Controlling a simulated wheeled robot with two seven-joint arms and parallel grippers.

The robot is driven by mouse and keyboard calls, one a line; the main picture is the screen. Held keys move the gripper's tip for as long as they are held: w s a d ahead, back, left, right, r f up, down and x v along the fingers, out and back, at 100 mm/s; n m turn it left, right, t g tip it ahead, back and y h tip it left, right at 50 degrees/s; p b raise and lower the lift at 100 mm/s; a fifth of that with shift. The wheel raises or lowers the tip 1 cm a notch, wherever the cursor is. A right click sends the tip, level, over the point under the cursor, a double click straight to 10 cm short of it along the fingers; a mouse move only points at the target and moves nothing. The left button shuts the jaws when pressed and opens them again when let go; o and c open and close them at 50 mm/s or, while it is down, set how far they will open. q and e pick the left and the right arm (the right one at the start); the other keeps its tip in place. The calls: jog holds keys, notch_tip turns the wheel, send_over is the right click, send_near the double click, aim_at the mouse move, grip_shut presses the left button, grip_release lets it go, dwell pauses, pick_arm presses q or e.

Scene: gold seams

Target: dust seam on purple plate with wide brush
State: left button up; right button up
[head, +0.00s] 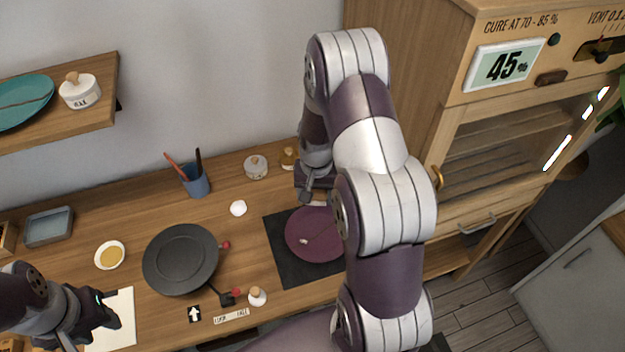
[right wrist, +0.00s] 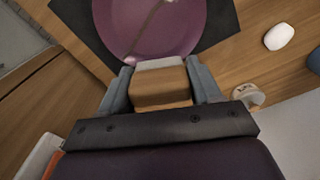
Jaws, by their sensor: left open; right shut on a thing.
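The purple plate (head: 312,236) lies on a dark mat (head: 283,270) on the wooden table. In the right wrist view the purple plate (right wrist: 185,28) shows a thin dark seam line across it. My right gripper (head: 308,192) is over the far side of the mat, beside the plate's back edge. It is shut on the wide brush (right wrist: 160,88), a wooden block with a pale bristle edge pointing to the plate. Whether the bristles touch the plate I cannot tell. My left gripper (head: 105,312) is open and empty over a white sheet at the lower left.
A dark round turntable (head: 182,259), a small dish with yellow content (head: 110,255), a blue cup with tools (head: 195,180) and small lidded jars (head: 256,167) stand on the table. A wooden cabinet (head: 500,130) with a 45% display stands at right.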

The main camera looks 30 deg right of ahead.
aim_at(307, 236)
jog(key=s+f, duration=0.1)
jog(key=s+a+f+b, duration=0.1)
jog(key=s+f, duration=0.1)
jog(key=shift+s+a+f, duration=0.1)
jog(key=shift+s+f, duration=0.1)
jog(key=shift+f, duration=0.1)
notch_tip(307, 236, down, 3)
jog(key=b, duration=0.3)
jog(key=shift+f, duration=0.2)
jog(key=shift+r, duration=0.1)
jog(key=shift+w+a+f, duration=0.15)
jog(key=shift+a, duration=0.4)
jog(key=shift+w+a+f, duration=0.1)
jog(key=shift+a+f, duration=0.05)
jog(key=shift+a, duration=0.4)
jog(key=shift+w+a+f, duration=0.15)
jog(key=shift+a, duration=0.4)
jog(key=shift+d, duration=0.1)
jog(key=shift+f+b, duration=0.65)
jog(key=shift+f, duration=0.1)
